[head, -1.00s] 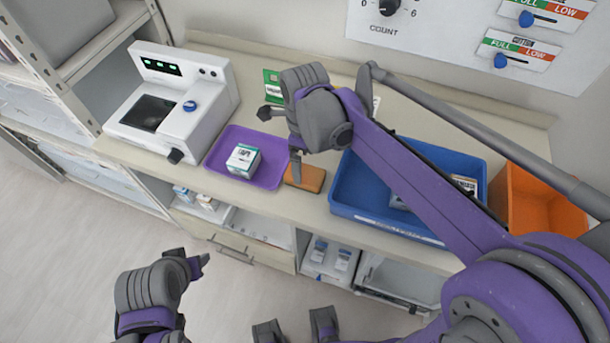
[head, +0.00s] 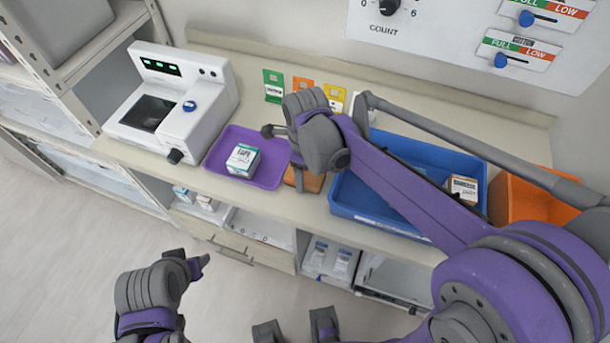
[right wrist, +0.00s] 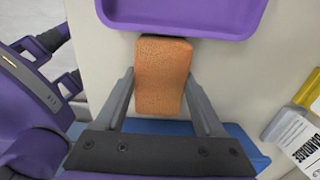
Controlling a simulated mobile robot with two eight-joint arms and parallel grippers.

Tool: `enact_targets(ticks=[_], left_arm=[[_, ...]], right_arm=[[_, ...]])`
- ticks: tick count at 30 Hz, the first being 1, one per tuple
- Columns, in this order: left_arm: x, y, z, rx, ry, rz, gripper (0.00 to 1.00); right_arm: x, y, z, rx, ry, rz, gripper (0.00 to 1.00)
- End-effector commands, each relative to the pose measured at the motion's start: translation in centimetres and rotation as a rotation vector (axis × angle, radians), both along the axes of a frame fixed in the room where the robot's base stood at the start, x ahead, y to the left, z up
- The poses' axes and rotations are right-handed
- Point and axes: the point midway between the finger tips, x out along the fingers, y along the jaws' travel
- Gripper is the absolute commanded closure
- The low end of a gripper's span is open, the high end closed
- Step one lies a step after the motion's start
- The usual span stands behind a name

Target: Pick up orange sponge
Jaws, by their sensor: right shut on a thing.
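The orange sponge (head: 313,184) is at the counter's front, between the purple tray (head: 271,176) and the blue bin (head: 352,206); my right gripper partly covers it in the head view. In the right wrist view the sponge (right wrist: 161,76) lies between the two fingers of my right gripper (right wrist: 160,84), one on each long side. The gripper is shut on it. Whether the sponge touches the counter is hard to tell. My left gripper (head: 200,264) is at the lower left, away from the counter; its finger opening is not clear.
A small white and teal box (head: 243,160) sits in the purple tray. A white device (head: 190,85) stands at the left. The blue bin holds a box (head: 462,188); an orange bin (head: 525,198) is at the right. Coloured cards (head: 273,85) stand along the back.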

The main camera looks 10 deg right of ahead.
Motion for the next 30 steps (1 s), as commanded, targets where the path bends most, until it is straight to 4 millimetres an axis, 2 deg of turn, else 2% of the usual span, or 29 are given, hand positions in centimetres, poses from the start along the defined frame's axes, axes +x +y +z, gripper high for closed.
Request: enact_targets(ticks=[1, 3, 11, 24, 30], left_arm=[[0.0, 0.0, 0.0, 0.000, 0.000, 0.000, 0.50], [0.0, 0.0, 0.0, 0.000, 0.000, 0.000, 0.50], [0.0, 0.0, 0.1, 0.000, 0.000, 0.000, 0.50], [0.2, 0.0, 0.8, 0.000, -0.004, 0.000, 0.50], [0.2, 0.0, 0.9, 0.000, -0.004, 0.000, 0.50]], right_arm=[[0.0, 0.0, 0.0, 0.000, 0.000, 0.000, 0.76], [0.0, 0.0, 0.0, 0.000, 0.000, 0.000, 0.88], [0.0, 0.0, 0.6, 0.000, 0.000, 0.000, 0.89], [0.0, 0.0, 8.6, 0.001, 0.001, 0.001, 0.89], [0.0, 0.0, 10.0, 0.000, 0.001, 0.000, 0.89]])
